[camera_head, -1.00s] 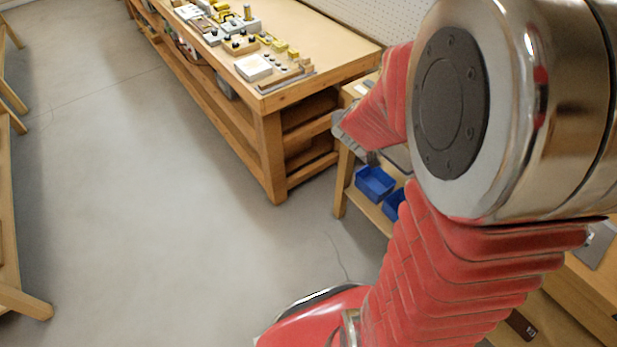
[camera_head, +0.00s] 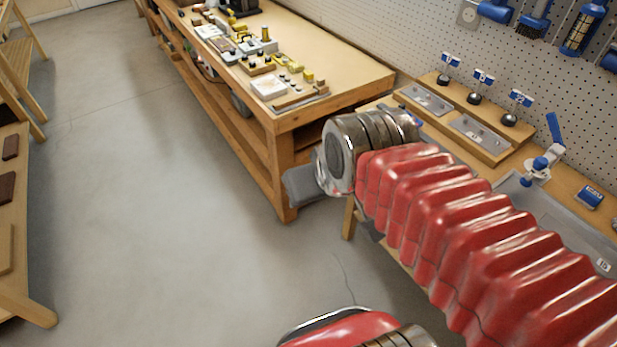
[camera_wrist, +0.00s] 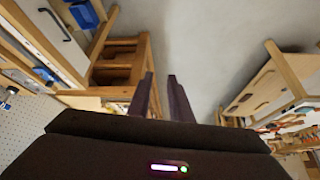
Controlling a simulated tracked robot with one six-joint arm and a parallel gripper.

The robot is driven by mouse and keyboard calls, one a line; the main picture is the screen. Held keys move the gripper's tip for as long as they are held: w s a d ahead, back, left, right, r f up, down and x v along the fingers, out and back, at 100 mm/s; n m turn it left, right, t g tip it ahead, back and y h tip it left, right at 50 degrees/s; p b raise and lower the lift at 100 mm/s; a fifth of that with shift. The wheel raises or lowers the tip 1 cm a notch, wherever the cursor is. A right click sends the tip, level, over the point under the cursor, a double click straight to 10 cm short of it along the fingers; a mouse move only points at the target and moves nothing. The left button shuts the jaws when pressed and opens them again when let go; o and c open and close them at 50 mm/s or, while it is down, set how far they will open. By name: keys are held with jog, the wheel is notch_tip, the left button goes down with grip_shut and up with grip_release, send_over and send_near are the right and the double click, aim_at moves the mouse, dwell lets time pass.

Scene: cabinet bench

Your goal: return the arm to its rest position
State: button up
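My gripper (camera_wrist: 161,78) shows in the wrist view as two dark fingers, apart, with bare floor and a table edge seen between and beyond them. Nothing is held between them. In the head view my red-sleeved arm reaches from the lower right to a metal joint near the corner of the big wooden bench (camera_head: 330,105). A grey part sticks out left of that joint; I cannot make out the fingertips there.
Small parts and a white box (camera_head: 269,87) lie on the big bench. A side bench with a wooden fixture rack (camera_head: 490,150) and a blue-and-white tap-like device (camera_head: 540,165) stands at right, below a pegboard (camera_head: 420,40). Open floor (camera_head: 180,220) lies left; another wooden table (camera_head: 12,230) stands far left.

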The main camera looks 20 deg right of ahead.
jog(key=s, duration=0.3)
jog(key=shift+d+g, duration=0.1)
jog(key=shift+g, duration=0.2)
jog(key=shift+d, duration=0.1)
dwell(0.5)
